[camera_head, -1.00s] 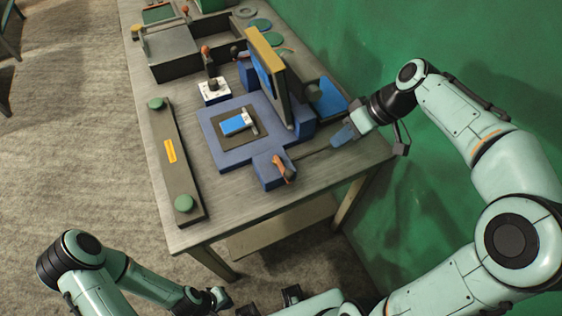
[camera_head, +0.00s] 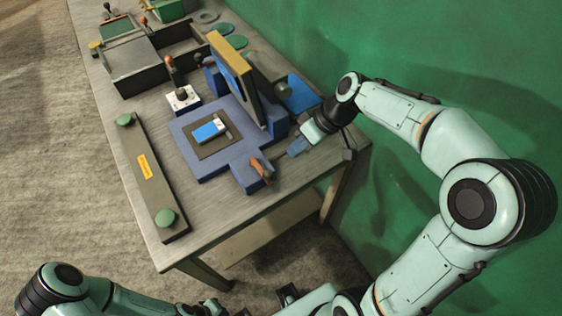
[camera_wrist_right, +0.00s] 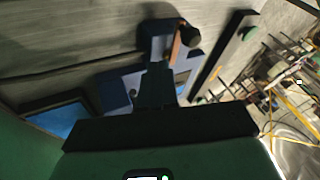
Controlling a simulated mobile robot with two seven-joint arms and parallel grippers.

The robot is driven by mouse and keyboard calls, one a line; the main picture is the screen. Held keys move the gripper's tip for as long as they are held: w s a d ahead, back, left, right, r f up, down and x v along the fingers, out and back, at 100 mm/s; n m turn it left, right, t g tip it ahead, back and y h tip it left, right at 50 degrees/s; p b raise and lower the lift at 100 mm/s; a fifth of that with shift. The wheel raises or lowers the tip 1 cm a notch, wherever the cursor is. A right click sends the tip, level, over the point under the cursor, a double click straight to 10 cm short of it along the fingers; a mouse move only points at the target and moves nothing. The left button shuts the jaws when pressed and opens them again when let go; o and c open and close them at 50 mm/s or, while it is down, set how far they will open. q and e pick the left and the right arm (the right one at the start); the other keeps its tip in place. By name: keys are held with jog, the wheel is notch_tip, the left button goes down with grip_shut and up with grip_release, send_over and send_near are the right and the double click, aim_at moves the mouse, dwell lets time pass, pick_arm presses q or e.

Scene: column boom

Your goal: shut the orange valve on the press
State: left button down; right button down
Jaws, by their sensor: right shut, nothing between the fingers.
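The press (camera_head: 205,168) has a blue base and an upright panel with a yellow top edge. The orange valve (camera_head: 260,168) is a short lever on a small blue block at the press's near right corner. My right gripper (camera_head: 298,147) is shut and empty, to the right of the valve and apart from it. In the right wrist view the valve's orange lever (camera_wrist_right: 176,46) shows just beyond the dark fingers (camera_wrist_right: 157,82), which hide part of the block. My left gripper (camera_head: 208,306) is low at the bottom edge, away from the table; its jaws are too small to read.
A long dark bar with green knobs (camera_head: 146,180) lies along the table's left side. A white switch box (camera_head: 183,98) stands behind the press base. Dark trays (camera_head: 130,65) are at the back. A green wall (camera_head: 430,60) closes off the right side.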

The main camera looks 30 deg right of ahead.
pick_arm(q)
jog(key=shift+w+r, duration=0.15)
jog(key=shift+r, duration=0.05)
pick_arm(e)
jog(key=a+f, duration=0.2)
jog(key=a, duration=0.1)
jog(key=a+f, duration=0.1)
jog(key=shift+s+a+f, duration=0.15)
jog(key=shift+a, duration=0.25)
